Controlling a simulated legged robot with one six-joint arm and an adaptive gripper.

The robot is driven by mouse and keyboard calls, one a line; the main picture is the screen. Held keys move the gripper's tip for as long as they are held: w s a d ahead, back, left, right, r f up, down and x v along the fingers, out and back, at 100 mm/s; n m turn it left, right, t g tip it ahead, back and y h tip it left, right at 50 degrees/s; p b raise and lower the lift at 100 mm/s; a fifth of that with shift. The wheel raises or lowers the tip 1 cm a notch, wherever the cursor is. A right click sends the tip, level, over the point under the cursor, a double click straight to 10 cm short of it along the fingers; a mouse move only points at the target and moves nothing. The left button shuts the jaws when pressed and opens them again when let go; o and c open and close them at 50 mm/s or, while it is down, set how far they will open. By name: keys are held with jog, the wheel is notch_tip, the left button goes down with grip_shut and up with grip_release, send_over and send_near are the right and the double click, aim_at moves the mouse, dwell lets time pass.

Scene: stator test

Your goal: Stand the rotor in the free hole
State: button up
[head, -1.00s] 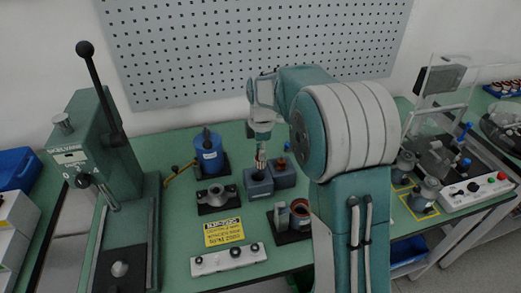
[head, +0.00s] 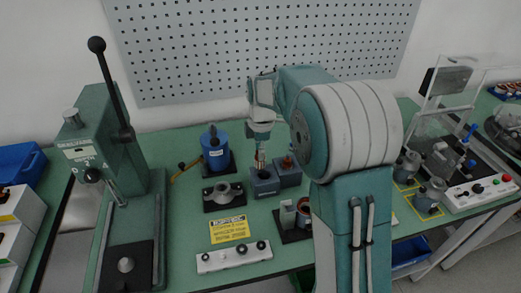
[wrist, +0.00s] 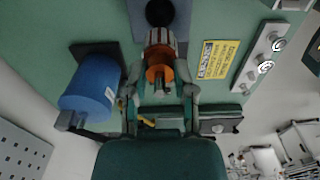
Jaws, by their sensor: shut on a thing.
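My gripper (wrist: 160,88) is shut on the rotor (wrist: 160,50), which has a striped metal core and orange windings. In the head view the rotor (head: 260,158) hangs roughly upright from my gripper (head: 260,142), just above a grey-blue block (head: 265,188) with a dark round hole. The wrist view shows that block (wrist: 182,18) and its empty hole beyond the rotor's end. I cannot tell whether the rotor's lower tip is within the hole. A second similar block (head: 289,179) stands right beside it, with a reddish part standing in it.
A blue cylinder (head: 215,148) stands behind left, and a dark bearing fixture (head: 223,195) sits left of the blocks. A fixture with a copper ring (head: 303,215) is close in front right. A green press (head: 110,160) stands at far left. A yellow sign (head: 229,229) lies in front.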

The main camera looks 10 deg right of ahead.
aim_at(264, 166)
jog(key=shift+d+f, duration=0.45)
jog(key=shift+f, duration=0.35)
jog(key=shift+d+f, duration=0.15)
jog(key=shift+f, duration=0.85)
jog(key=shift+f, duration=0.2)
jog(key=shift+d+f, duration=0.1)
jog(key=shift+f, duration=1.15)
jog(key=o, duration=1)
notch_tip(264, 166, up, 12)
jog(key=shift+d+f, duration=0.1)
jog(key=shift+d, duration=0.05)
